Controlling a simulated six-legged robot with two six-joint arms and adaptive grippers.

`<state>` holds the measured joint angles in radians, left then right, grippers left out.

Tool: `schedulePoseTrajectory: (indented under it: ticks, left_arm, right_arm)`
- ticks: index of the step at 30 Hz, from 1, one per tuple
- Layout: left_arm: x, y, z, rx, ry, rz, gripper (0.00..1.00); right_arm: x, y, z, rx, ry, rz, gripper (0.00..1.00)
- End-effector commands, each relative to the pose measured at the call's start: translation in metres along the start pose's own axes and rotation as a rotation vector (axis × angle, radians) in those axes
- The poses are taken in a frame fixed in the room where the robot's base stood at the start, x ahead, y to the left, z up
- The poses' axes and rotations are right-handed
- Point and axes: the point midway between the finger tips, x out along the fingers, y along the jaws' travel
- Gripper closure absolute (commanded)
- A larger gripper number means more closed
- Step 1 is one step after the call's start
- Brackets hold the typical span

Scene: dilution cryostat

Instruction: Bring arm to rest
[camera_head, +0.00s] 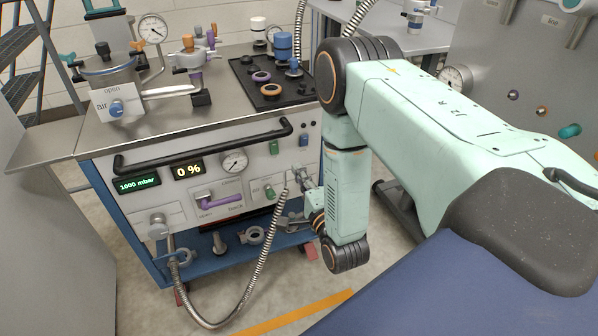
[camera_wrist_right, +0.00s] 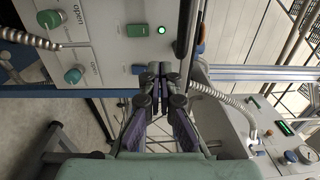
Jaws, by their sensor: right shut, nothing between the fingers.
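My right arm (camera_head: 347,195) comes in from the right in the head view and bends down in front of a blue and grey pump cart (camera_head: 262,160). My left gripper is out of view.
A corrugated metal hose (camera_head: 262,262) loops from the cart front down to the floor. A black handle bar (camera_head: 205,146) runs along the cart's front. A gauge panel (camera_head: 490,75) stands at the right. Floor with an orange stripe (camera_head: 300,311) shows in front.

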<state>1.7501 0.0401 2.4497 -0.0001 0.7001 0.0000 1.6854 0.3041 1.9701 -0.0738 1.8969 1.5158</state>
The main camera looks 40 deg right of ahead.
Motion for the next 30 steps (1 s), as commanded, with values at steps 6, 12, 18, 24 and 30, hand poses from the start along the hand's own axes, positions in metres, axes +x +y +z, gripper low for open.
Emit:
schedulePoseTrajectory:
  ticks: [6, 12, 18, 24, 30]
  left_arm:
    - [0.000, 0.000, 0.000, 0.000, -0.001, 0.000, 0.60]
    - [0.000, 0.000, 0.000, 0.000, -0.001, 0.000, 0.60]
    - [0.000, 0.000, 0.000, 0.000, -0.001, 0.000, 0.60]
    - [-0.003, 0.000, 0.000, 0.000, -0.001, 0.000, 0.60]
    - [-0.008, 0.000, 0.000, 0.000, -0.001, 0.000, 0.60]
  right_arm:
    - [-0.001, 0.000, 0.000, 0.000, 0.000, 0.001, 1.00]
    - [-0.001, 0.005, 0.000, -0.078, -0.002, 0.023, 1.00]
    - [-0.025, 0.062, 0.004, -0.438, -0.078, 0.300, 1.00]
    - [-0.099, 0.125, 0.022, -0.830, -0.362, 0.659, 1.00]
    - [-0.218, 0.154, 0.037, -1.158, -0.856, 0.954, 1.00]
